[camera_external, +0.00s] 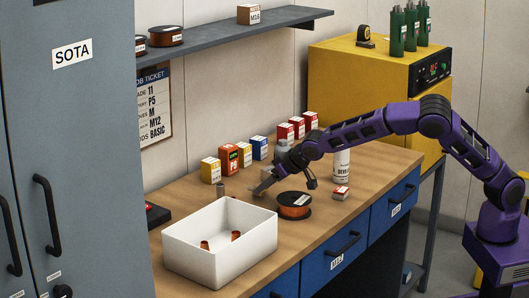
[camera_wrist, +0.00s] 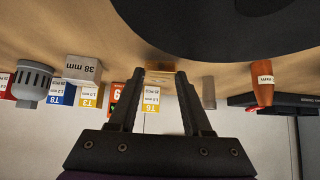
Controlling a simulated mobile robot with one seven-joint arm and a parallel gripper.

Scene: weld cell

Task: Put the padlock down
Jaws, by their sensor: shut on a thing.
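My gripper (camera_external: 262,188) reaches low over the wooden workbench (camera_external: 185,232), just left of a wire spool and behind the white bin's right end. In the wrist view my gripper (camera_wrist: 159,76) has its two dark fingers apart, closed on a small brass-yellow block between the tips. I take this block for the padlock (camera_wrist: 160,77); only part of it shows and no shackle is visible. The padlock cannot be made out in the external view. Whether it touches the bench I cannot tell.
The wire spool (camera_external: 294,212) is close beside my gripper. A white bin (camera_external: 205,262) holds copper pieces. A grey cylinder (camera_external: 221,190) stands behind it. Small boxes (camera_external: 228,160) line the wall. A white can (camera_external: 341,165) stands at right. Some bench is bare left of the spool.

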